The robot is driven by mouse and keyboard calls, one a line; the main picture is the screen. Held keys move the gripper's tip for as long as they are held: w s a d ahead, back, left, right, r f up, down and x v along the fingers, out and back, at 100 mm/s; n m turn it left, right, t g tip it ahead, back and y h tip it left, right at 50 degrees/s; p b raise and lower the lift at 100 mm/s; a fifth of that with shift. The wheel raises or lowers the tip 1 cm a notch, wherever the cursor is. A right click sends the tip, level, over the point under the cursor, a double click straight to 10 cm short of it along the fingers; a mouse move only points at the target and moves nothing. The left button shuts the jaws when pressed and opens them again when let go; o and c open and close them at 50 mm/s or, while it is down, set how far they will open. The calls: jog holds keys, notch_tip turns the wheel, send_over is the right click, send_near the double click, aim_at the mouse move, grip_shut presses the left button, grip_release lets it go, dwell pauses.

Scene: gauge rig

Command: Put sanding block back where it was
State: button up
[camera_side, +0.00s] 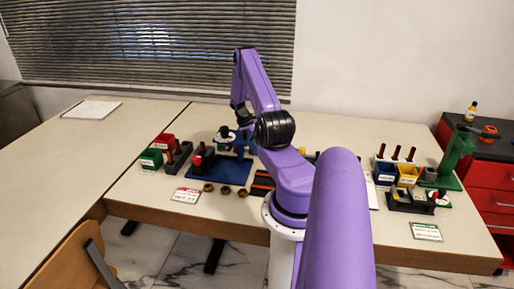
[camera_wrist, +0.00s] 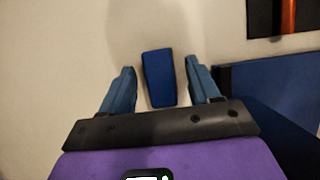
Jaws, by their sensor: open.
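A blue rectangular block (camera_wrist: 158,78), which looks like the sanding block, lies on the pale table in the wrist view. My gripper (camera_wrist: 160,66) is open, with one blue finger on each side of the block. A gap shows between the block and each finger, so I see no grip on it. In the side view my gripper is over the left work area, near a blue base plate (camera_side: 218,168); its fingertips and the block cannot be made out there.
The blue plate (camera_wrist: 272,112) is close right of my right finger in the wrist view. A dark rack (camera_wrist: 262,18) with an orange-red rod stands beyond it. In the side view, red (camera_side: 163,141) and green (camera_side: 151,158) bins stand left. Table left of the block is clear.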

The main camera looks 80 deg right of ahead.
jog(key=v, duration=1.1)
jog(key=shift+w, duration=0.1)
